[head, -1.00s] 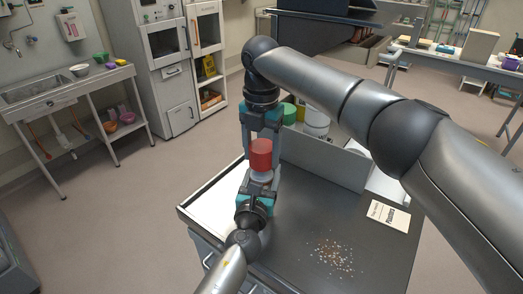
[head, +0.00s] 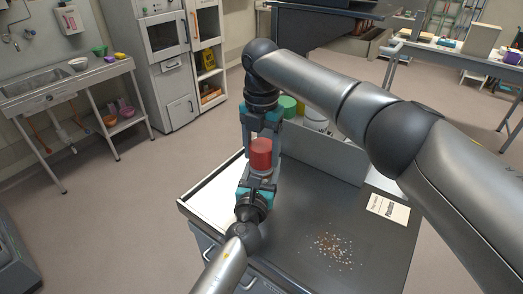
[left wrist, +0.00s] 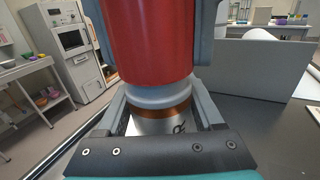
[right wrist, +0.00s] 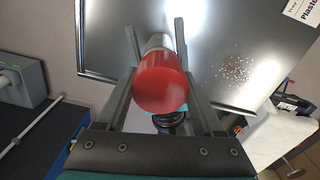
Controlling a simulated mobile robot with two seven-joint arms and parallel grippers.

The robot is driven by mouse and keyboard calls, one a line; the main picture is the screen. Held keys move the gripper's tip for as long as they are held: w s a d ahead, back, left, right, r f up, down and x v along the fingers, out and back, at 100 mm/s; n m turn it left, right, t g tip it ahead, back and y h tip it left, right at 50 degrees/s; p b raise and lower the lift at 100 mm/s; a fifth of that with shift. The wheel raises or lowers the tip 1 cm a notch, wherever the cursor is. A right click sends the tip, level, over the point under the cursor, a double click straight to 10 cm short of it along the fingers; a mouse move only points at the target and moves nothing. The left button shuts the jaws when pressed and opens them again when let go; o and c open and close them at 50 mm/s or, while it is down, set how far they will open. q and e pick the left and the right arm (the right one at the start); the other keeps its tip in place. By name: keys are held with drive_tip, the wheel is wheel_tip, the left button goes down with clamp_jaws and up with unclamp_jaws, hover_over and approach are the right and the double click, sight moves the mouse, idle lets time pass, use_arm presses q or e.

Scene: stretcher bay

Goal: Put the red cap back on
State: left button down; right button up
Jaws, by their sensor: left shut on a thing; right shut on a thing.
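My right gripper (head: 262,139) comes down from above and is shut on the red cap (head: 261,155), a short red cylinder. My left gripper (head: 257,182) comes from below and is shut on a bottle with a pale grey neck, orange-brown band and white label. The bottle (left wrist: 160,118) shows in the left wrist view. The cap (left wrist: 152,45) is directly above its neck, roughly in line with it. The cap's lower edge hides the bottle's mouth, so I cannot tell whether it is seated. The right wrist view shows the cap (right wrist: 160,85) between the fingers.
Both grippers are over the left part of a dark trolley top (head: 300,215). A grey upright panel (head: 325,150) stands behind, with green-lidded containers (head: 288,105) beyond it. A plaster packet (head: 388,209) and scattered crumbs (head: 333,248) lie to the right.

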drive_tip(key=shift+f, duration=0.65)
drive_tip(key=o, duration=1.3)
wheel_tip(320, 180, up, 12)
drive_tip(key=shift+r, duration=0.1)
use_arm(q)
unclamp_jaws()
